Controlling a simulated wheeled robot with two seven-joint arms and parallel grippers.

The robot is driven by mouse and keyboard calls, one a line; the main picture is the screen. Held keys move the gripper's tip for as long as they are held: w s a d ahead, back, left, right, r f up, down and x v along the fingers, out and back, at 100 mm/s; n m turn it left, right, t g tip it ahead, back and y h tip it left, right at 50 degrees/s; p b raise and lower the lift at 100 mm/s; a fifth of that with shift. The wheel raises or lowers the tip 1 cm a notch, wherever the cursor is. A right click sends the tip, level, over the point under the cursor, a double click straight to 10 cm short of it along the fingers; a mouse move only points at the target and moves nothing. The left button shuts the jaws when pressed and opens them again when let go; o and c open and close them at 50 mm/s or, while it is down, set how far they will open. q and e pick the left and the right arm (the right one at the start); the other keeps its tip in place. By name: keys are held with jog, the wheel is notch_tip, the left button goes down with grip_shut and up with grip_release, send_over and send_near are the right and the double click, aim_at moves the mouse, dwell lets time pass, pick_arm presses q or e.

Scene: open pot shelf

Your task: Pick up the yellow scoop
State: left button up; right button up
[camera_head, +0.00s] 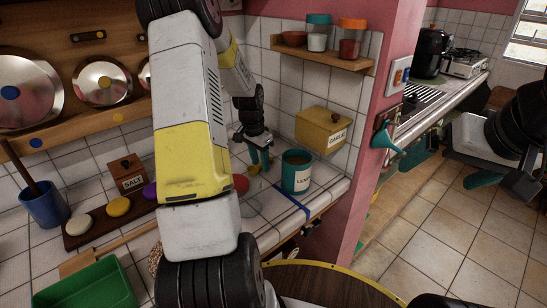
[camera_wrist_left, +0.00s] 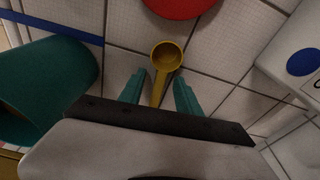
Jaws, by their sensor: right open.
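The yellow scoop (camera_wrist_left: 166,56) lies on the white tiled counter in the left wrist view, its round bowl away from me and its handle running back between my fingers. My left gripper (camera_wrist_left: 159,92) is open, with a teal finger on each side of the handle and a gap on both sides. In the head view my left gripper (camera_head: 260,158) points down at the counter, and the scoop (camera_head: 253,169) is partly hidden by its fingers. My right gripper (camera_head: 484,180) is at the right, over the floor, open and far from the scoop.
A teal canister (camera_head: 297,178) stands just right of the left gripper, and a yellow box (camera_head: 322,130) is behind it. A red round thing (camera_head: 241,184) lies close to the scoop. A blue stripe (camera_head: 292,202) crosses the counter. A salt box (camera_head: 127,173) and green bin (camera_head: 86,290) are left.

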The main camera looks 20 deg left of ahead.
aim_at(260, 164)
pick_arm(q)
grip_shut()
notch_tip(260, 164, up, 10)
dwell(0.6)
